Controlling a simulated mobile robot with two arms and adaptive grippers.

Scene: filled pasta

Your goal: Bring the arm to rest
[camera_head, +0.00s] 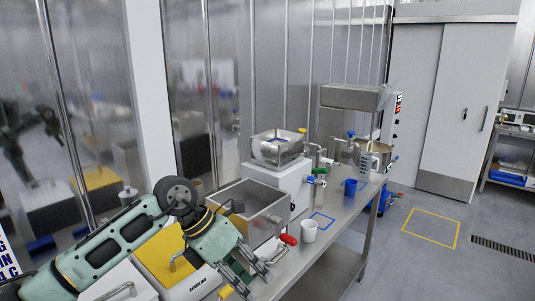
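My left arm (120,237) comes in from the lower left, pale green with dark joints. Its gripper (254,279) points down and to the right over the near end of the steel worktable. The fingers look apart, with nothing seen between them. The gripper is close to the front of a machine with a yellow top (160,257) and left of a white cup (309,231), apart from the cup. My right arm and gripper are not in view.
A steel-hoppered machine (262,212) with a red-handled lever (288,240) stands beside the gripper. The floor right of the table is clear, with a yellow outlined square (431,212).

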